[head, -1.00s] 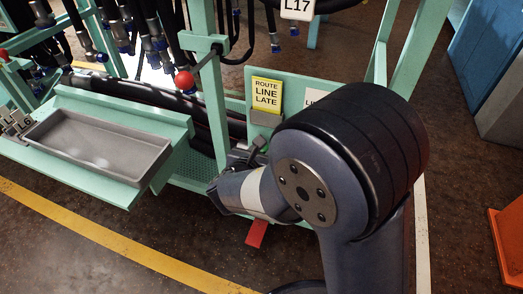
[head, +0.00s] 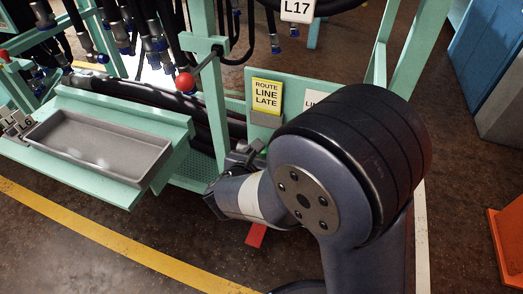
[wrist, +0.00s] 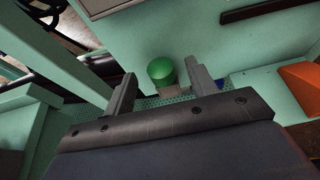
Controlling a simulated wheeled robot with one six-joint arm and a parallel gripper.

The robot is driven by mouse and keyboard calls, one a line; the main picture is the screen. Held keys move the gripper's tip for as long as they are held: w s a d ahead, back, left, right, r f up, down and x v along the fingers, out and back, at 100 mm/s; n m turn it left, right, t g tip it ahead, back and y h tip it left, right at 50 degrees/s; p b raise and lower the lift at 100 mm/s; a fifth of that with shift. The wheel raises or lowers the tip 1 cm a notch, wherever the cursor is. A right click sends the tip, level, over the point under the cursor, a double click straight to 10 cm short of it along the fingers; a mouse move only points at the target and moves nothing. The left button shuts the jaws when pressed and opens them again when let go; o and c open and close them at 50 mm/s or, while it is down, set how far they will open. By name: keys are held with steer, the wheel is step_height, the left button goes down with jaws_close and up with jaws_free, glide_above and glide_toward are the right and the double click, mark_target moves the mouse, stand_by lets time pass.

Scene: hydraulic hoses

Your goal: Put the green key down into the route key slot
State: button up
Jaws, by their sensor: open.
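The green key (wrist: 161,70) shows in the wrist view as a round green head with a small greyish part under it. It appears between and beyond the two fingers of my gripper (wrist: 159,76), with a visible gap on both sides. My gripper is open and holds nothing. In the head view my gripper (head: 248,154) is low in front of the green panel, below the yellow route card (head: 267,94). The key cannot be made out in the head view. The slot opening is not clearly visible, so I cannot tell how the key's lower end sits.
A grey tray (head: 98,147) lies on the green ledge to the left. A red ball knob (head: 185,81) is on a rod near the green post. Dark hoses hang behind. An orange object (wrist: 302,78) is at the right in the wrist view.

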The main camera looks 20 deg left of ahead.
steer(key=p+v, duration=0.3)
steer(key=v, duration=0.6)
steer(key=shift+s, duration=0.2)
steer(key=a+r+b+x, duration=0.1)
steer(key=b+x, duration=0.2)
steer(key=x, duration=0.7)
steer(key=shift+w+d, duration=0.4)
steer(key=shift+d, duration=0.1)
steer(key=shift+f, duration=0.15)
